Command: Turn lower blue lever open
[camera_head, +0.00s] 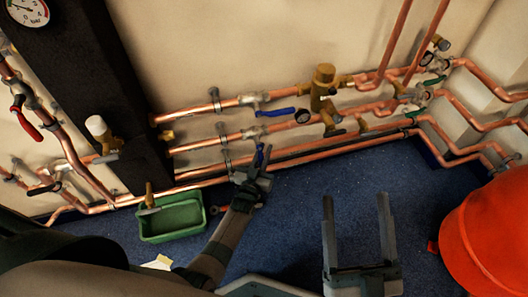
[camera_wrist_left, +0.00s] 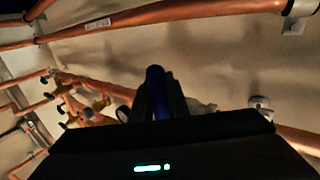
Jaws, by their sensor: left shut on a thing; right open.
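The lower blue lever (camera_head: 260,154) is on a copper pipe low on the wall and points roughly up and down in the head view. My left gripper (camera_head: 254,178) is at this lever and shut on it. In the left wrist view the blue lever (camera_wrist_left: 155,84) stands upright at the dark fingers, its lower part hidden by the gripper body. The upper blue lever (camera_head: 276,112) lies along the pipe above. My right gripper (camera_head: 357,215) is open and empty over the blue floor, away from the pipes.
A green bin (camera_head: 171,222) stands on the floor left of my left arm. A red-orange rounded object (camera_head: 488,235) is at the right. A brass valve body (camera_head: 323,88) sits on the pipes, and a red lever (camera_head: 26,121) is at far left. Floor between is mostly clear.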

